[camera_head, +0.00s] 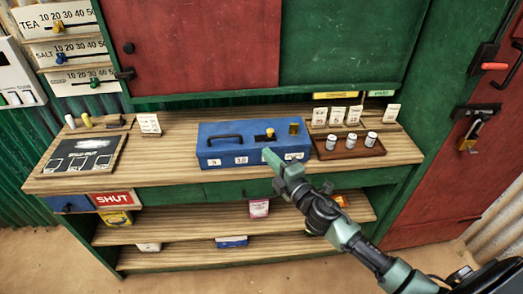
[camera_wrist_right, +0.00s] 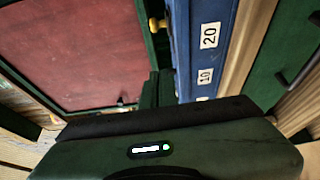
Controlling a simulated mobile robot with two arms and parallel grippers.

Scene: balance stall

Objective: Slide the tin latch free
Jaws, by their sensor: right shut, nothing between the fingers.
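The blue tin (camera_head: 222,145) stands closed on the wooden counter, with a black handle on its lid and numbered labels along its front. A yellow latch knob (camera_head: 270,133) sits at a dark plate on the lid, right of the handle. A brass piece (camera_head: 294,129) is near the lid's right end. My right gripper (camera_head: 268,154) is shut and empty, at the tin's front and just below the knob; contact cannot be told. In the wrist view the tin (camera_wrist_right: 203,28) and the yellow knob (camera_wrist_right: 158,23) show beyond my fingers (camera_wrist_right: 157,90). My left gripper is not in view.
A brown tray (camera_head: 325,154) with several small tins stands right of the blue tin. A slate board (camera_head: 82,165) lies at the left. A red and green panel rises at the back. Counter left of the tin is partly clear.

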